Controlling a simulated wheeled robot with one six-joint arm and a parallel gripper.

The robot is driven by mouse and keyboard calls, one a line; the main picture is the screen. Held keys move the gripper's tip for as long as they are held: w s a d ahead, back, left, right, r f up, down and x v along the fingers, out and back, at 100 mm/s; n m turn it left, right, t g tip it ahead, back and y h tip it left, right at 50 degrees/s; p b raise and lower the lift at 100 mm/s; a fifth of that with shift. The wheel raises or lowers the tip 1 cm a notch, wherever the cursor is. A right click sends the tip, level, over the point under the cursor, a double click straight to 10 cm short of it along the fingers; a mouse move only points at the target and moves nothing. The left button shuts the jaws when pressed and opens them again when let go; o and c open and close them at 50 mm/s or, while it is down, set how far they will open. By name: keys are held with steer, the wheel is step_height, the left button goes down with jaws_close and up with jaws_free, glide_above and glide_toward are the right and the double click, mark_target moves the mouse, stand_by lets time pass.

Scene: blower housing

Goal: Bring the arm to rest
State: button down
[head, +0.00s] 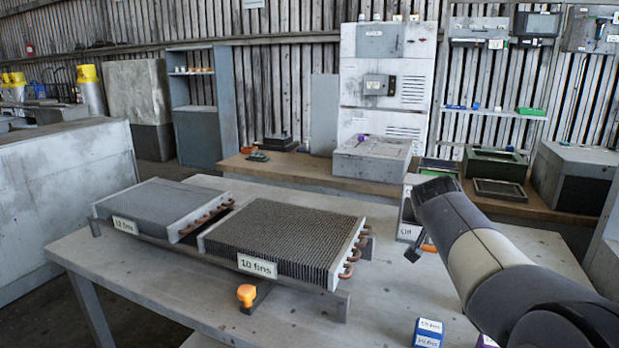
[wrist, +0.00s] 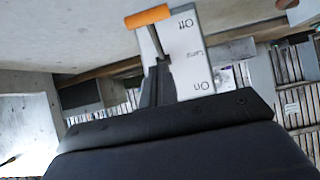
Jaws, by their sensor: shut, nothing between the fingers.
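My arm (head: 478,250) reaches in from the lower right of the head view, bent over the worktable. My gripper (wrist: 157,82) shows in the wrist view as dark fingers close together, shut and empty. In the head view a small dark tip shows below the arm's end, too small to read clearly. A white switch box (wrist: 190,55) marked Off and On is just beyond the fingers. Its orange-ended lever (wrist: 148,16) lies toward the Off end. I cannot tell whether the fingers touch it. In the head view the box (head: 408,232) is partly hidden behind my arm.
Two finned coil blocks (head: 284,240) (head: 163,207) sit on a rack on the grey table (head: 385,300), labelled 10 fins and 12 fins. An orange knob (head: 246,294) stands before them. A blue labelled block (head: 428,332) is at the front edge. Bare tabletop lies between.

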steer(key=r+g+p, duration=0.1)
steer(key=p, duration=0.4)
steer(key=w+r+g+y+p, duration=0.1)
steer(key=g+p, duration=0.1)
steer(key=p, duration=0.3)
steer(key=w+d+r+g+p, duration=0.1)
steer(key=r+p, duration=0.1)
steer(key=p, duration=0.3)
steer(key=shift+w+y+p, duration=0.1)
steer(key=shift+y+p, duration=0.2)
steer(key=shift+p, duration=0.1)
steer(key=shift+w+f+g+p, duration=0.1)
steer(key=shift+g+p, duration=0.2)
steer(key=shift+p, duration=0.1)
